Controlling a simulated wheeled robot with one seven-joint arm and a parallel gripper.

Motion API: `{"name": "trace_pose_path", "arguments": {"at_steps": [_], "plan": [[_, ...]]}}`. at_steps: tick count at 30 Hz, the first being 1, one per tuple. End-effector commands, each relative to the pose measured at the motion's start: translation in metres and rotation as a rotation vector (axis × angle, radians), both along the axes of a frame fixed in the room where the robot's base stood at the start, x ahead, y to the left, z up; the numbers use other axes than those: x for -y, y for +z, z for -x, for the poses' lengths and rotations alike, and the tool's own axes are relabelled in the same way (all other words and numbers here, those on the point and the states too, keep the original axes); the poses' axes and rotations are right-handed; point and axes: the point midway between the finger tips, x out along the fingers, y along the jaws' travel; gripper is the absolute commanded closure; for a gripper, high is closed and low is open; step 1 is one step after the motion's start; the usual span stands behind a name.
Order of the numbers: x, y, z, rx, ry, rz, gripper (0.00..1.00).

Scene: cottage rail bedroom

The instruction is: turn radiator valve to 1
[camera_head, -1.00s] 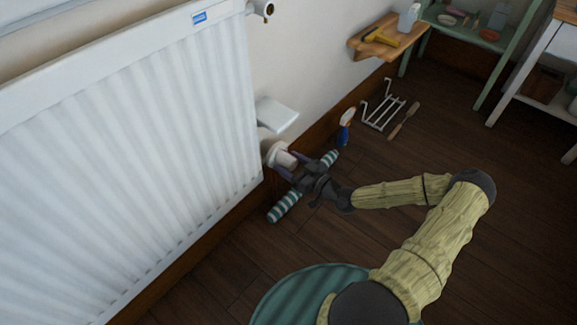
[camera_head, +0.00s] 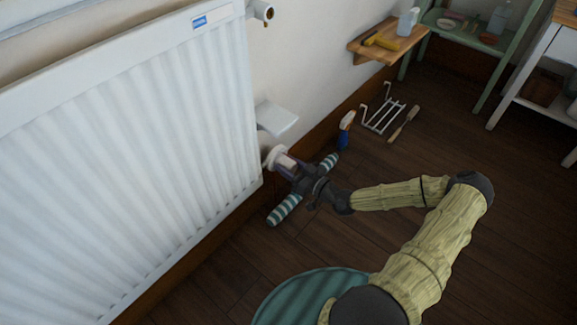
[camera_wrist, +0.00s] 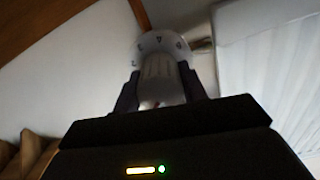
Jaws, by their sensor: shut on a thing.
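The radiator valve (camera_head: 277,156) is a pale round knob low at the right end of the white radiator (camera_head: 130,150). In the wrist view the valve head (camera_wrist: 160,75) has a ribbed grip and a ring with dark marks. The marks are too blurred to read surely, so I cannot tell the setting. My gripper (camera_head: 287,166) reaches the valve from the right. Its two dark fingers (camera_wrist: 160,95) stand on either side of the ribbed grip and are shut on it. Part of the grip is hidden behind the gripper body.
A white box-like piece (camera_head: 276,118) juts from the wall just above the valve. A wooden shelf (camera_head: 365,50) is farther back. The floor at right is open.

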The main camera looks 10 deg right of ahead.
Motion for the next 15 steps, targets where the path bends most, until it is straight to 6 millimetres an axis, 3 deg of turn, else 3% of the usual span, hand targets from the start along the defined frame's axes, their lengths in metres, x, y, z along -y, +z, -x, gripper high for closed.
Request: {"name": "trace_pose_path", "arguments": {"at_steps": [15], "plan": [[-0.0010, 0.0000, 0.0019, -0.206, 0.003, -0.280, 0.81]]}}
